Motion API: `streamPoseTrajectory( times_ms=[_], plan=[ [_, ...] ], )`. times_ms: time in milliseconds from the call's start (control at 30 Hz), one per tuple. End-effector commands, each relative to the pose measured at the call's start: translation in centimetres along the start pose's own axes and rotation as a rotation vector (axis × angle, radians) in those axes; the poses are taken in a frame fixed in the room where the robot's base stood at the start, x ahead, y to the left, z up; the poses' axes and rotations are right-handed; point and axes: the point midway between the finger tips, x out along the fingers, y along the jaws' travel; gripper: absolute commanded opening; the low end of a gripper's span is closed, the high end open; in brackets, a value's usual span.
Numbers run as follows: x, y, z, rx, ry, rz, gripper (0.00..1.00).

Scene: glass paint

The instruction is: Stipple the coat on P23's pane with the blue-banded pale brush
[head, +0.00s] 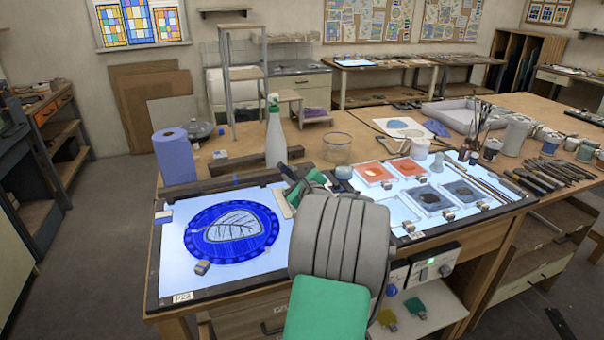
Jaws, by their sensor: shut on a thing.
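The round pane (262,250) carries a deep blue coat with a pale leaf in dark lines. It lies on the lit panel (170,262) whose front corner is labelled P23 (182,296). My gripper (291,187) is just right of the pane's upper right edge, mostly hidden behind my grey wrist. It is shut on a pale piece (283,203), seemingly the pale brush, that shows at the panel's right side. Its blue band and bristle tip cannot be made out. The pale piece looks beside the pane, not over it; its height is unclear.
Small blocks (202,267) sit by the pane's edge. Behind stand a blue paper roll (174,157), a spray bottle (275,135) and a dark bar (222,184). At right, a second lit panel (398,212) holds orange and grey panes (374,172), with jars and tools beyond.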

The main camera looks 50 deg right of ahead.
Motion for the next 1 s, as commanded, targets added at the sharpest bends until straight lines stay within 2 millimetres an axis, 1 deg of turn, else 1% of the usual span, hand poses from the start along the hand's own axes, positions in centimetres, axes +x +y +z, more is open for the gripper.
streamPoseTrajectory(
  times_ms=[33,200,467,733,1000],
  plan=[
    [0.3,0.4,0.6,0.0,-0.002,0.003,0.0],
    [0.8,1.0,1.0,0.0,-0.001,0.001,0.0],
    [0.8,1.1,0.8,0.0,0.0,0.001,0.0],
    [1.0,2.1,-0.3,0.001,0.001,0.001,0.0],
    [1.0,2.0,-0.3,0.0,0.0,0.001,0.0]
  ],
)
